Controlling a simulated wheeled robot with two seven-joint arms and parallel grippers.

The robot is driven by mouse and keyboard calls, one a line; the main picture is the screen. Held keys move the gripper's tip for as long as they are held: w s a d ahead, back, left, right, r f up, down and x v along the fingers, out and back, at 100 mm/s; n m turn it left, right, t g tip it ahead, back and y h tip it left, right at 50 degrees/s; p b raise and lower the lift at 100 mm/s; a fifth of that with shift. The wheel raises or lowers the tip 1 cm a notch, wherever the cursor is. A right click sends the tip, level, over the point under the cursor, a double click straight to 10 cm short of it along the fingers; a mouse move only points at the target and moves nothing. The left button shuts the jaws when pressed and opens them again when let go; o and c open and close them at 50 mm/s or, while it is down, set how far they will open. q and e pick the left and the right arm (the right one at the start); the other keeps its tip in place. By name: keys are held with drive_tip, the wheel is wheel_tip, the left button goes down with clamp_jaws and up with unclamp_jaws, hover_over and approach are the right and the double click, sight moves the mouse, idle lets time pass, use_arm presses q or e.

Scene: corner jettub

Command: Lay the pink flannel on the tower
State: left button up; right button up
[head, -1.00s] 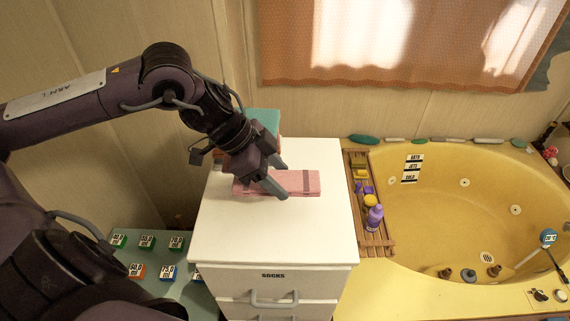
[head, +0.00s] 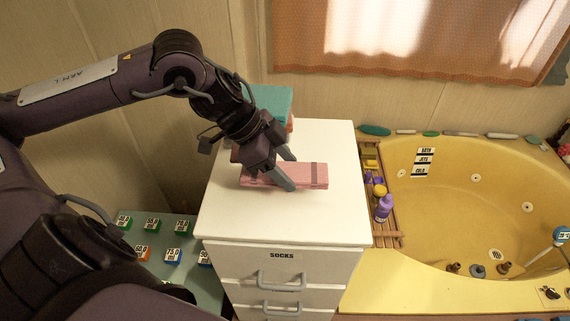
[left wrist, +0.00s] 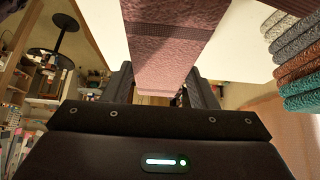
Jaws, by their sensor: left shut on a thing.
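The pink flannel (head: 308,175) is a folded oblong with a darker band near its right end. My left gripper (head: 288,173) is shut on it, over the white top of the sock drawers. I cannot tell whether the flannel touches that top. In the left wrist view the flannel (left wrist: 172,45) runs up from between the fingers (left wrist: 158,90). The tower, a stack of folded cloths (head: 272,98), stands at the back left of the drawer top, teal uppermost and orange beneath. In the left wrist view the stack (left wrist: 300,60) also shows grey cloths. My right gripper is out of view.
The white drawer unit (head: 225,220) has bare top around the flannel. A wooden rack (head: 385,238) with a purple bottle (head: 383,208) stands at its right, beside the yellow tub (head: 460,215). A table with labelled blocks (head: 173,256) is at the lower left.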

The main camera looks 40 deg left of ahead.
use_arm(q)
drive_tip(key=shift+w+f+b, duration=0.1)
drive_tip(key=shift+f+b, duration=0.5)
drive_tip(key=shift+f, duration=0.35)
drive_tip(key=shift+f+b, duration=0.85)
drive_tip(key=shift+f, duration=0.05)
drive_tip(key=shift+f+b, duration=0.3)
drive_tip(key=shift+f, duration=0.05)
drive_tip(key=o, duration=0.9)
drive_tip(key=shift+c, duration=0.2)
